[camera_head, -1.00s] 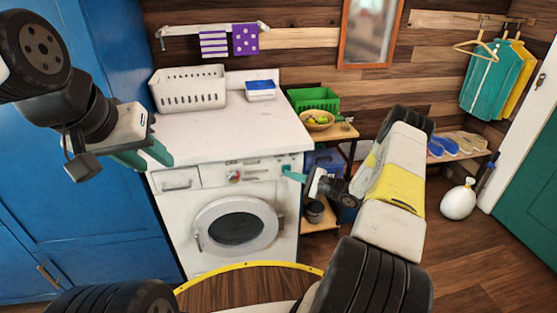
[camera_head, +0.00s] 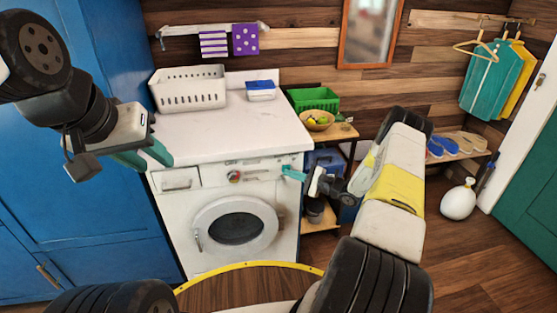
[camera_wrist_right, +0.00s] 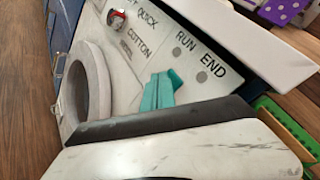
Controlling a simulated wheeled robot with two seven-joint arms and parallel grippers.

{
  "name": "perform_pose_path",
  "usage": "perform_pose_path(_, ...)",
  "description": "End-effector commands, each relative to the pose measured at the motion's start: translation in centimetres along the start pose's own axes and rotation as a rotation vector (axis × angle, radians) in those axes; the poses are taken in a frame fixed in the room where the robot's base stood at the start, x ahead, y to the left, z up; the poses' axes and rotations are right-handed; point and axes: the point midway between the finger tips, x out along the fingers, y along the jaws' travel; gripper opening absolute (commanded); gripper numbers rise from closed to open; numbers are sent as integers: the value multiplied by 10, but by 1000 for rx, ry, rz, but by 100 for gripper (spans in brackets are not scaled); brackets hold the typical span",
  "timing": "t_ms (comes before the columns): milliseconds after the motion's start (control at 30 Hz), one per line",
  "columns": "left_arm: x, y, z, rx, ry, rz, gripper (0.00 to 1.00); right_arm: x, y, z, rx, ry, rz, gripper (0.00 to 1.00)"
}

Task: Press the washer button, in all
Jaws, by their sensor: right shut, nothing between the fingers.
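The white washer (camera_head: 170,225) stands against the wall, its round door closed. Its front panel (camera_head: 262,171) carries a red and silver knob (camera_head: 233,176), also in the right wrist view (camera_wrist_right: 120,20). There the panel reads QUICK, COTTON, RUN and END, with grey round spots (camera_wrist_right: 201,76) beside RUN and END. I cannot make out a separate button; the fingers cover part of the panel. My right gripper (camera_head: 284,172) is shut and empty at the panel's right end, its teal fingertips (camera_wrist_right: 164,86) near the RUN label; contact is unclear. My left gripper (camera_head: 150,158) hangs by the washer's left front corner.
A white basket (camera_head: 190,90) and a blue and white box (camera_head: 261,91) stand on the washer top, whose front is clear. A tall blue cabinet (camera_head: 100,235) is at the left. A side table with a green crate (camera_head: 314,99) and fruit bowl (camera_head: 317,121) is at the right.

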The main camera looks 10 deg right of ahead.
Motion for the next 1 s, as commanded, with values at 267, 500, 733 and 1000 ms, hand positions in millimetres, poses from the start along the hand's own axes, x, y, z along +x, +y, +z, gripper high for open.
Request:
perform_pose_path(267, 0, 0, 0, 0, 0, 0, 36, 3, -2, -2, -1, 0, 0, 0)
perform_pose_path(500, 0, 0, 0, 0, 0, 0, 36, 2, -2, -2, -1, 0, 0, 0)
perform_pose_path(733, 0, 0, 0, 0, 0, 0, 36, -2, 1, 2, 0, 0, 0, 0)
perform_pose_path(1000, 0, 0, 0, 0, 0, 0, 36, -11, 7, 8, -1, 0, -1, 0)
